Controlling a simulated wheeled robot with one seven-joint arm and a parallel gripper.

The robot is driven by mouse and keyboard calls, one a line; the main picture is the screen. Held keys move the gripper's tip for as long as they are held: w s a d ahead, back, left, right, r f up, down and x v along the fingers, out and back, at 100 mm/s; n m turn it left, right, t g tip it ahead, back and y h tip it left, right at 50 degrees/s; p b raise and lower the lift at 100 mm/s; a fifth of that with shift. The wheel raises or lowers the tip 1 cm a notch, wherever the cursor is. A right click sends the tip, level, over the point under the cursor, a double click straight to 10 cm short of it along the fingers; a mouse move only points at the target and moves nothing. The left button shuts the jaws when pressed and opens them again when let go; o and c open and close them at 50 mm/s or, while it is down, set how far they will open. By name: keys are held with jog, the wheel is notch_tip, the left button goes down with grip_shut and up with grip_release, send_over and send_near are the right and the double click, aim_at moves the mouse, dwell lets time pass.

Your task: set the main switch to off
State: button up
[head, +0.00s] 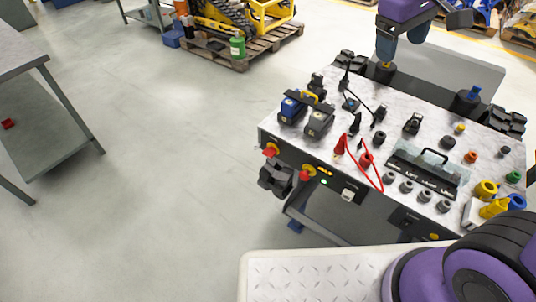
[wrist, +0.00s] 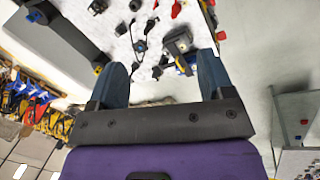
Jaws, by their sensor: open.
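Two red controls on yellow plates sit on the dark front face of the carrier, towards its left end: one at the left corner (head: 270,149) and one a little right of it (head: 307,174). I cannot tell which is the main switch, nor its setting. Red parts also show at the tabletop's edge in the wrist view (wrist: 220,36), small and unclear. My gripper (head: 404,42) is open and empty beyond the carrier's far edge, well away from these controls. In the wrist view its two blue fingers (wrist: 161,70) stand wide apart, with nothing between them gripped.
The carrier's top (head: 345,128) holds blue and grey battery-like blocks, black knobs, a red cable (head: 378,176) and a handled black panel (head: 425,170). A black block (head: 275,178) juts from its front left. A grey bench (head: 60,110) stands far left; the floor between is clear.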

jog(key=w+a+f+n+h, duration=0.3)
jog(key=w+a+f+n, duration=0.1)
jog(key=w+a+f, duration=0.5)
jog(key=n+t+h, duration=0.5)
jog(key=n+h, duration=0.2)
jog(key=n, duration=0.3)
send_over(266, 155)
jog(key=s, duration=0.4)
notch_tip(266, 155, down, 27)
jog(key=s+a+f+n+t+y, duration=0.1)
jog(key=s+a+f+n+t, duration=0.2)
jog(key=f, duration=0.6)
jog(key=a+f+n+t+y, duration=0.1)
jog(key=a+f+n+t, duration=0.2)
jog(key=f+n+t, duration=0.4)
jog(key=shift+m+g, duration=0.6)
jog(key=shift+g, duration=0.3)
jog(key=x, duration=0.6)
jog(key=f+x, duration=0.1)
jog(key=x, duration=0.3)
jog(key=shift+s+d, duration=0.2)
jog(key=shift+d, duration=0.1)
jog(key=c, duration=0.9)
